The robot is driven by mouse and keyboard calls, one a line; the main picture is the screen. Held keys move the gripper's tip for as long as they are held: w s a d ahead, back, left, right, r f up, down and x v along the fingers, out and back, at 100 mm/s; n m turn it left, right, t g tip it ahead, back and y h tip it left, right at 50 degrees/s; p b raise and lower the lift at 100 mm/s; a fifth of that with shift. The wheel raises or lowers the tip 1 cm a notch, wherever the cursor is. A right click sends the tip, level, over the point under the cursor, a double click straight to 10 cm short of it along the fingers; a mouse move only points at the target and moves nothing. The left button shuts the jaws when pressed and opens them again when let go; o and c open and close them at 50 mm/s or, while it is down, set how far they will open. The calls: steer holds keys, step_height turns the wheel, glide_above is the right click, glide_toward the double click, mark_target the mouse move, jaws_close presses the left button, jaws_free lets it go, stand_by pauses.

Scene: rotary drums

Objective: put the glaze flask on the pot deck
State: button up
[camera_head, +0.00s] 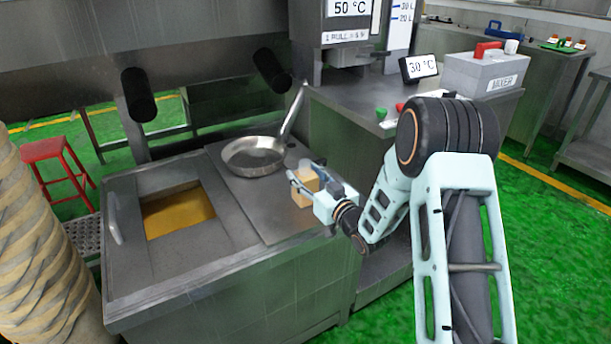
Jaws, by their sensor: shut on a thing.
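A tan, block-shaped vessel with a pale top, which I take to be the glaze flask (302,197), is in my gripper (308,180). My gripper is shut on it, reaching in from the right, and its fingers hide part of the flask. The flask looks upright. It is at the right part of a flat grey metal top, which I take to be the pot deck (265,215). I cannot tell whether the flask's base touches this top or is slightly above it.
A frying pan (254,157) stands on the same top, behind and left of the flask, its handle rising right. Left is an open well (178,210) with yellow-brown content.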

steer(key=o, duration=0.8)
steer(key=shift+f, duration=0.2)
steer(key=o, duration=0.4)
steer(key=shift+r, duration=0.1)
steer(key=shift+r, duration=0.15)
steer(key=p+v, duration=0.1)
steer(key=v, duration=1.1)
steer(key=shift+p, duration=0.35)
steer(key=shift+r, duration=0.1)
